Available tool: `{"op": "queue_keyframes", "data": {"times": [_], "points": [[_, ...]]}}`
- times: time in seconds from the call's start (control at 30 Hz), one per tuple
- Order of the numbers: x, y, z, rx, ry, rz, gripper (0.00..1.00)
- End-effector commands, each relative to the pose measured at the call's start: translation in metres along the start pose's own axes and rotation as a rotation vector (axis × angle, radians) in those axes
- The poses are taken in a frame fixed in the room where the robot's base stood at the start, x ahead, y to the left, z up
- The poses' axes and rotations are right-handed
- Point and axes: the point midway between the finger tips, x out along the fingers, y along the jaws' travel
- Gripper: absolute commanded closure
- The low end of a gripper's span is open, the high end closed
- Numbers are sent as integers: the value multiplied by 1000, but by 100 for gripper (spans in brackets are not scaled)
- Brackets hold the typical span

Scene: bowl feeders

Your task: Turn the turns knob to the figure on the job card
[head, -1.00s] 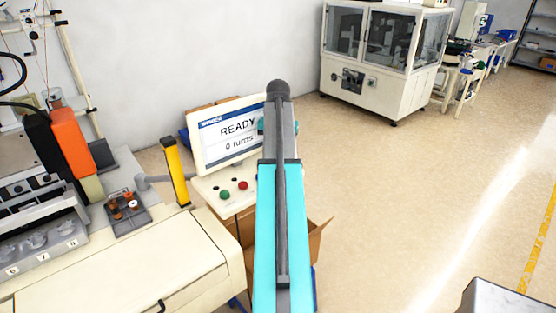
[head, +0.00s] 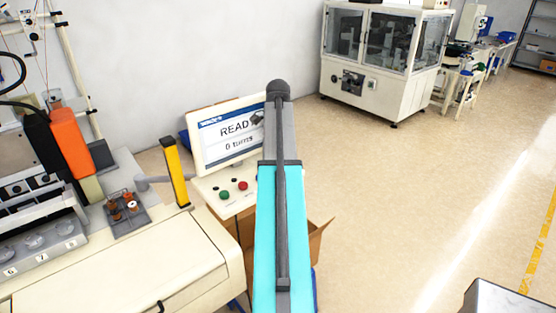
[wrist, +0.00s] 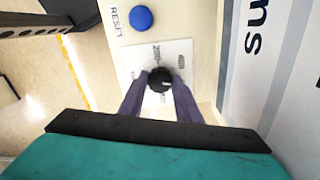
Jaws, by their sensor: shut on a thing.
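The turns knob (wrist: 159,79) is a round black knob on a white plate (wrist: 183,50) with printed marks, only partly legible. In the wrist view my gripper (wrist: 158,88) has its two dark fingers on either side of the knob and is shut on it. The screen (head: 228,138) shows "READ", cut off by my arm, and a turns line below that looks like "0 turns". The knob is hidden behind my arm in the head view. I cannot make out a job card in either view.
A blue button (wrist: 141,18) marked RESET sits beside the knob plate. Green (head: 223,195) and red (head: 242,185) buttons are on the panel below the screen. A yellow post (head: 175,172) stands left of it. An open cardboard box (head: 320,238) is on the right, with clear floor beyond.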

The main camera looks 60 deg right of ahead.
Motion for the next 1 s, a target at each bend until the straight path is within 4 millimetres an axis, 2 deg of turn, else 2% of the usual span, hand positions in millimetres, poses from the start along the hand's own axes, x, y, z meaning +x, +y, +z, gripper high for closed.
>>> {"op": "queue_keyframes", "data": {"times": [0.2, 0.4, 0.93, 0.97, 1.0], "points": [[-1, -1, -1, 149, 2, -3, 92], [-1, -1, -1, 228, 2, -4, 92], [-1, -1, -1, 260, 2, -4, 92], [-1, -1, -1, 260, 2, -4, 66], [-1, -1, -1, 260, 2, -4, 59]]}}
